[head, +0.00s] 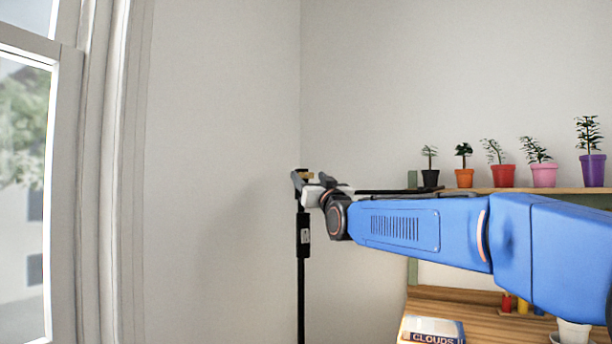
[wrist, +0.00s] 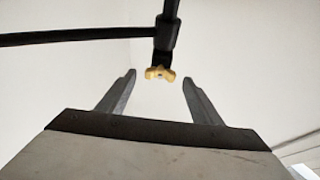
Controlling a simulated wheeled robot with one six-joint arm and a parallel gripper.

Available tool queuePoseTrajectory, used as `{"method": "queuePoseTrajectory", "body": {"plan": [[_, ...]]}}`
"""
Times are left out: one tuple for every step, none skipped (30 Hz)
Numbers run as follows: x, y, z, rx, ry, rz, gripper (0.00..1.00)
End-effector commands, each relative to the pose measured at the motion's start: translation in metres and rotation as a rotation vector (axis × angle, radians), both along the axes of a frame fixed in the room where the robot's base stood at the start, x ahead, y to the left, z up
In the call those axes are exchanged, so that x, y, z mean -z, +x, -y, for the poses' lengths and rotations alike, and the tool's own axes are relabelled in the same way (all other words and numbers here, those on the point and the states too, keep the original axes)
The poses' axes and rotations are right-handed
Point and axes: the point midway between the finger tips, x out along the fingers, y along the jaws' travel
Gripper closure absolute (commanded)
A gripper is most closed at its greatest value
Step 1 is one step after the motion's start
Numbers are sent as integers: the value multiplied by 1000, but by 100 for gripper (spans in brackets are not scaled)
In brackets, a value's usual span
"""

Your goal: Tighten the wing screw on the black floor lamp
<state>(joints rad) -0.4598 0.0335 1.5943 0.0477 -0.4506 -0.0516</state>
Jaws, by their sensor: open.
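The black floor lamp (head: 301,270) stands in the corner in the head view, its upright pole vertical. Its joint and thin black arm (wrist: 75,37) show in the wrist view. The brass-coloured wing screw (wrist: 159,73) sits below the black joint (wrist: 165,35), and a small part of it shows in the head view (head: 311,176). My gripper (wrist: 159,82) is open and empty. Its two fingertips lie either side of the wing screw in the picture, with clear space on both sides; I see no contact. In the head view my gripper (head: 299,182) is at the lamp's top, partly hidden by my arm.
A shelf (head: 480,190) with several potted plants is on the right wall, behind my arm. Below it, a wooden desk (head: 482,312) holds a book (head: 432,330) and a white pot (head: 573,332). A window (head: 25,180) is at the left. Bare wall lies between window and lamp.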

Motion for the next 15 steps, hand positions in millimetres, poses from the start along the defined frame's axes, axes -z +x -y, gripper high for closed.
{"method": "queuePoseTrajectory", "body": {"plan": [[-2, 7, -3, 0, 0, 0, 41], [-4, 10, -5, 0, 0, 1, 41], [-6, 15, -7, 0, 0, 0, 41], [-7, 17, -8, 0, 0, -1, 41], [-8, 20, -9, 0, 0, 0, 41], [-10, 23, -11, 0, 0, 0, 41], [-11, 25, -11, 0, 0, 0, 41], [-12, 26, -12, 0, 0, 1, 41], [-13, 29, -13, 0, 0, 0, 41], [-13, 30, -14, 0, 0, 0, 41], [-13, 31, -14, 0, 0, 0, 41], [-14, 32, -15, 0, 0, 0, 41], [-14, 32, -15, 0, 0, 0, 41], [-15, 32, -15, 0, 0, 0, 41], [-15, 32, -15, 0, 0, 0, 41]]}}
